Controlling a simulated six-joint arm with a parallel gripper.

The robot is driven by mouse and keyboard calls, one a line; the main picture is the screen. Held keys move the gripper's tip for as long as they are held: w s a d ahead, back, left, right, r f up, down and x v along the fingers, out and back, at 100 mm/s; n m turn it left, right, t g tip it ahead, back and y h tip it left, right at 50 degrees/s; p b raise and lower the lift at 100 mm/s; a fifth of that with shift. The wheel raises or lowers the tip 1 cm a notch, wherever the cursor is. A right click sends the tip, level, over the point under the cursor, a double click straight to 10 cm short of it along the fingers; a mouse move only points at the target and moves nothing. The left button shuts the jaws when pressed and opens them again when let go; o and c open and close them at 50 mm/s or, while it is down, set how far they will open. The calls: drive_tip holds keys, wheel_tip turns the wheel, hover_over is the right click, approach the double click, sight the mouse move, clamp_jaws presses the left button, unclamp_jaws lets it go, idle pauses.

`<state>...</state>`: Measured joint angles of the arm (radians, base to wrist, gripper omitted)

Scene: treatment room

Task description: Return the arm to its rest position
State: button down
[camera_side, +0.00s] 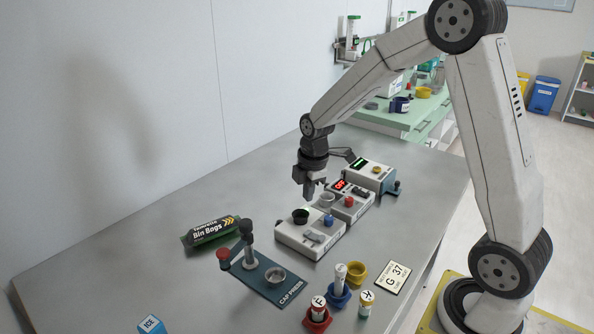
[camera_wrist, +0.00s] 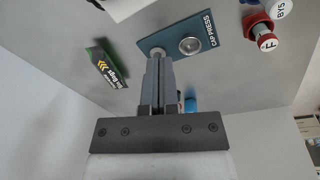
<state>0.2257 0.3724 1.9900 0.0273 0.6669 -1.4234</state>
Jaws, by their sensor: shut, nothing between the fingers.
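My gripper (camera_side: 309,194) points down above the row of white devices on the grey table. Its fingers are shut and empty. In the wrist view my gripper (camera_wrist: 160,62) shows its two fingers together, with nothing between them. The white device with a black round well (camera_side: 311,237) stands just below and in front of it. Another white device with a red display (camera_side: 350,200) is close beside it to the right. My arm is bent, reaching out over the table from its base at the right.
The cap press (camera_side: 268,281) stands at the front; it also shows in the wrist view (camera_wrist: 172,40). A bin bags roll (camera_side: 211,232) lies left. Vials in red (camera_side: 317,319) and blue (camera_side: 339,296) holders, a yellow ring (camera_side: 357,271) and a G 37 card (camera_side: 393,278) are front right.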

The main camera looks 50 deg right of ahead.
drive_tip(key=s+a+f+m+t, duration=0.1)
drive_tip(key=s+a+m, duration=0.8)
drive_tip(key=s+m, duration=0.4)
drive_tip(key=shift+a+f, duration=0.1)
idle(0.8)
